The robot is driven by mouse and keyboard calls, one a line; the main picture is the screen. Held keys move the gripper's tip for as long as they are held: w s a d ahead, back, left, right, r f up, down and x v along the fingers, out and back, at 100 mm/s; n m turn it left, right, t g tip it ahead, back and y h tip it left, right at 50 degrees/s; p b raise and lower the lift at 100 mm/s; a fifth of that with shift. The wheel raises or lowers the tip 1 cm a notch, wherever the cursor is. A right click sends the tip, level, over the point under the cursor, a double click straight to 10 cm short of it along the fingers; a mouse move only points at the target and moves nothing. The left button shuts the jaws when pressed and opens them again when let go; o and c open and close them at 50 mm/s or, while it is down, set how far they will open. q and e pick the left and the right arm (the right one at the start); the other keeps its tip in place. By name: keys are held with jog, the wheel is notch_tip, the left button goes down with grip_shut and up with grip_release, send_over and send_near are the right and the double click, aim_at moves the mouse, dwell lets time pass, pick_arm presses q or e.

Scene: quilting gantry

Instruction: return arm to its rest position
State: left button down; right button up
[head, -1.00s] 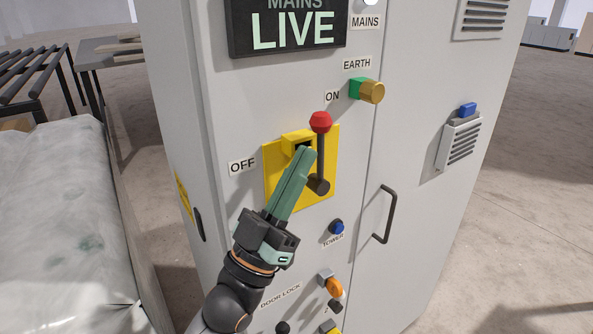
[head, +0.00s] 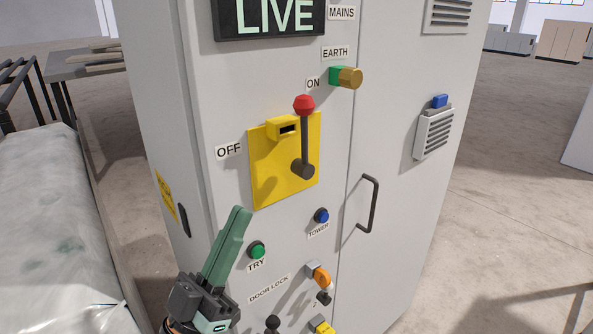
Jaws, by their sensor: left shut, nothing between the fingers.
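My left gripper (head: 238,212) is in the lower left of the head view, in front of the grey cabinet (head: 405,215). Its green fingers are shut with nothing between them and point up. They are left of the green TRY button (head: 256,250) and below the yellow switch plate (head: 268,190). The lever (head: 304,140) with a red knob (head: 304,104) stands up toward the ON label. The display (head: 270,18) reads LIVE. My right gripper is out of view.
A blue TOWER button (head: 321,215), an orange DOOR LOCK knob (head: 319,275) and a door handle (head: 370,203) stick out from the cabinet. A white-covered bed (head: 50,220) lies at left. Open floor (head: 520,190) is at right.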

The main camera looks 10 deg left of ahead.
pick_arm(q)
jog(key=w+f+n+g+y+p, duration=0.1)
jog(key=w+f+g+y+p, duration=0.2)
jog(key=f, duration=0.7)
jog(key=w+f+n+g+y, duration=0.15)
jog(key=f+g+y, duration=0.25)
jog(key=f, duration=0.6)
jog(key=s+f+g+y+p, duration=0.1)
jog(key=s+f+g, duration=0.3)
jog(key=s+f, duration=0.3)
jog(key=s+f+g+y+p, duration=0.1)
jog(key=s+f+g, duration=0.3)
jog(key=f, duration=1)
jog(key=s+a+p, duration=0.1)
jog(key=s, duration=0.2)
jog(key=shift+s+f+g+y, duration=0.3)
jog(key=shift+f+y, duration=0.05)
jog(key=shift+y, duration=0.05)
jog(key=shift+n, duration=0.25)
